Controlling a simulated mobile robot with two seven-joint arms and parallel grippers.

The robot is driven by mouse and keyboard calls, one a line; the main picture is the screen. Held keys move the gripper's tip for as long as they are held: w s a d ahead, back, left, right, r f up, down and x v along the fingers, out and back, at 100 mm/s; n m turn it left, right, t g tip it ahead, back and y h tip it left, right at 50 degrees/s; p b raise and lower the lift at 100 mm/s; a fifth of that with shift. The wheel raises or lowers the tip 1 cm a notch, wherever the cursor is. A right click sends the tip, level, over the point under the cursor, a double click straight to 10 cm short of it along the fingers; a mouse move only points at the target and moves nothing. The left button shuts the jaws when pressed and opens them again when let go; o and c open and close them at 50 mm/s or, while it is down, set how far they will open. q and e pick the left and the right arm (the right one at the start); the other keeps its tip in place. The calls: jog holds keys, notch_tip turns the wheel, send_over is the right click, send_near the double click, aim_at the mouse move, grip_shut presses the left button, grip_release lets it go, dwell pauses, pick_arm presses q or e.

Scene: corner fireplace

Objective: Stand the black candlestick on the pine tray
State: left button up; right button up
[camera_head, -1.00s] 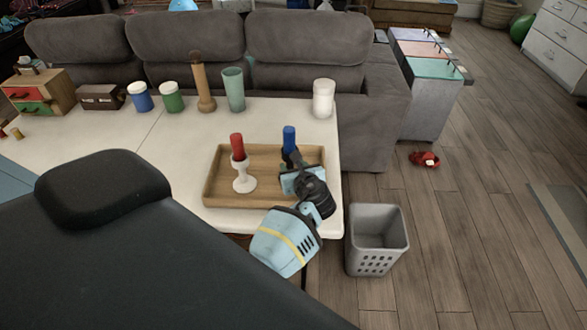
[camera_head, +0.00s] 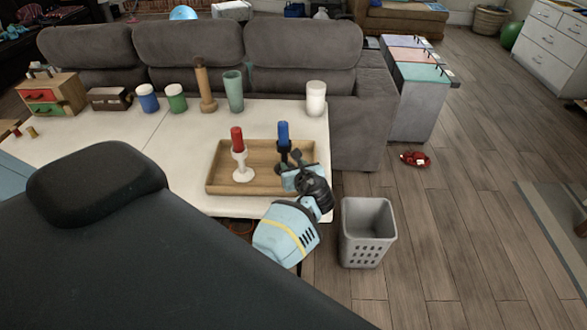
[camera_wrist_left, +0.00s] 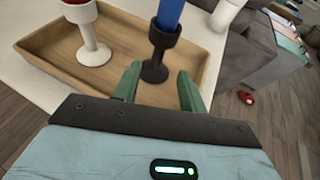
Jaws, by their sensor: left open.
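The black candlestick (camera_head: 283,146) holds a blue candle (camera_head: 284,132) and stands upright on the pine tray (camera_head: 219,181), toward its right side. In the left wrist view the black candlestick (camera_wrist_left: 156,62) stands on the tray floor just beyond my fingertips. A white candlestick (camera_head: 242,167) with a red candle (camera_head: 237,139) stands upright to its left on the same tray. My left gripper (camera_head: 288,168) is close in front of the black candlestick. In the wrist view its green fingers (camera_wrist_left: 158,85) are spread apart with nothing gripped. My right gripper is not in view.
Along the table's (camera_head: 185,136) back edge stand a white jar (camera_head: 316,98), a green cup (camera_head: 233,92), a wooden peg-shaped piece (camera_head: 205,86) and blue and green jars. A grey bin (camera_head: 367,232) stands on the floor to the right. A grey sofa (camera_head: 190,50) is behind.

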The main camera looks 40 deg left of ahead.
pick_arm(q)
jog(key=shift+s+d+r, duration=0.1)
jog(key=shift+s+d, duration=0.15)
jog(key=shift+d, duration=0.05)
jog(key=s+d+f+n+h, duration=0.1)
jog(key=s, duration=0.1)
jog(key=s+d+f+n+t+h, duration=0.1)
jog(key=n, duration=0.1)
jog(key=s+d+f+n+h, duration=0.1)
jog(key=s, duration=0.1)
jog(key=shift+s+n+t, duration=0.35)
jog(key=shift+n+t, duration=0.05)
jog(key=s+d+f+n+h, duration=0.3)
jog(key=s+n, duration=0.3)
jog(key=s, duration=0.4)
jog(key=s+d+f+n+h, duration=0.3)
jog(key=s+d+n, duration=0.3)
jog(key=s, duration=0.4)
jog(key=s+d+f+n+h, duration=0.3)
jog(key=s+d+f+n, duration=0.2)
jog(key=s, duration=0.5)
jog(key=shift+n+g+h, duration=0.4)
jog(key=shift+n, duration=0.4)
jog(key=shift+s, duration=0.1)
